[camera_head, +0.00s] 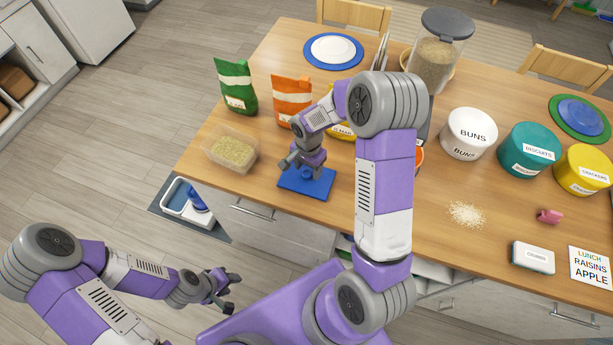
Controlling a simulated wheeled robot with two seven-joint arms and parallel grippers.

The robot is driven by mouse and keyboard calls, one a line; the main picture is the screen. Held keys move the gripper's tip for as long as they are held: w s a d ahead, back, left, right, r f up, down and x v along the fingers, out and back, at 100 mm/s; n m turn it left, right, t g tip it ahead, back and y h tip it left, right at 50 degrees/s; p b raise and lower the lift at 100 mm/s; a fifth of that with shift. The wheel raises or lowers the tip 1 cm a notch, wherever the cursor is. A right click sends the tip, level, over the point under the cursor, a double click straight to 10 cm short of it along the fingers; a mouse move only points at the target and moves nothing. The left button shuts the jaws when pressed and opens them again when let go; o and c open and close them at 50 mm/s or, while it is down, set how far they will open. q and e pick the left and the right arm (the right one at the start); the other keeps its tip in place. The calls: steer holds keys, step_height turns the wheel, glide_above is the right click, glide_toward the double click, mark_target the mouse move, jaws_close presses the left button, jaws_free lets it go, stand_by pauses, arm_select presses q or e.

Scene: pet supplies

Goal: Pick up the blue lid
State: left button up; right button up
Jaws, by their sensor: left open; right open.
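The blue lid (321,187) is a flat rectangle with a small raised knob. It lies on the wooden table near its front edge, right of a clear open container of grain (230,149). My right gripper (303,168) points down over the lid, open, with its fingers close to the knob. I cannot tell whether they touch it. My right arm hides part of the table beside the lid. My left gripper (231,291) is open and empty, out in front of the table and away from the lid.
Behind the lid stand a green bag (236,88), an orange bag (291,98) and a partly hidden yellow bag (341,129). White, teal and yellow canisters stand at the right. Spilled crumbs (466,214) lie on the table.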

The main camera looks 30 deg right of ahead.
step_height(320, 180, down, 2)
steer(key=shift+f, duration=0.1)
steer(key=shift+w, duration=0.1)
jaws_close()
